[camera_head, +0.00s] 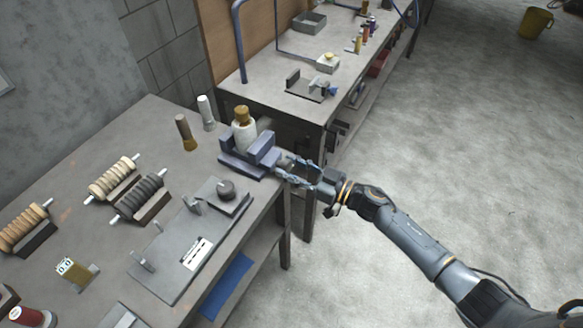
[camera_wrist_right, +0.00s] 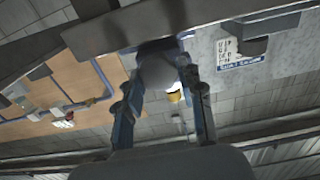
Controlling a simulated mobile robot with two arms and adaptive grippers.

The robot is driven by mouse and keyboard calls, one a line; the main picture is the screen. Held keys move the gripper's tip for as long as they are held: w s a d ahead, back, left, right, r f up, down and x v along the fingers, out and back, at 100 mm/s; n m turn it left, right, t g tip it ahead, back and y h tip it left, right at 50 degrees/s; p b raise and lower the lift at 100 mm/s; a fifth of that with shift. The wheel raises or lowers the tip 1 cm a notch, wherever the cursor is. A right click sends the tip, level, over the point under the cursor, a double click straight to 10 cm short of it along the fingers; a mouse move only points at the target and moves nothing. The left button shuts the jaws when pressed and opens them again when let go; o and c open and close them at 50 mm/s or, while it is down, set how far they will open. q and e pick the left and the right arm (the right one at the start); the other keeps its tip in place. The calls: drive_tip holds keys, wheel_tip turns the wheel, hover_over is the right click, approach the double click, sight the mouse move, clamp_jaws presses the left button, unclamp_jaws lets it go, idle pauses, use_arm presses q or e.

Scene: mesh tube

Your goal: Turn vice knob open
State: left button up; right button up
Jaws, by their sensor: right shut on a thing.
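The vice (camera_head: 238,165) is a blue-grey block with upright jaws at the right edge of the near workbench. Its knob (camera_wrist_right: 158,72) shows in the right wrist view as a grey rounded piece between my fingers. In the head view the knob is mostly hidden by the fingers. My right gripper (camera_head: 284,169) reaches in from the right, and its fingers are closed around the knob. The fingers also show in the right wrist view (camera_wrist_right: 160,88), one on each side of the knob. My left gripper is in neither view.
A white bottle with a brown cap (camera_head: 243,133) stands right behind the vice. Two small cylinders (camera_head: 186,132) stand left of it. A metal plate fixture (camera_head: 185,240) and several spool racks (camera_head: 114,178) lie nearer. Open floor (camera_head: 430,130) is to the right.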

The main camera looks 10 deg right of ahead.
drive_tip(key=n, duration=0.3)
drive_tip(key=shift+b, duration=0.35)
drive_tip(key=n+b, duration=0.1)
drive_tip(key=n, duration=0.2)
drive_tip(key=shift+s+f+n, duration=0.1)
drive_tip(key=shift+f+n, duration=0.05)
drive_tip(key=shift+n, duration=0.25)
drive_tip(key=n+b, duration=0.2)
drive_tip(key=n, duration=0.4)
drive_tip(key=shift+a+b, duration=0.1)
drive_tip(key=shift+b, duration=0.25)
drive_tip(key=shift+n, duration=0.3)
drive_tip(key=o, duration=1.2)
drive_tip(key=shift+s, duration=0.1)
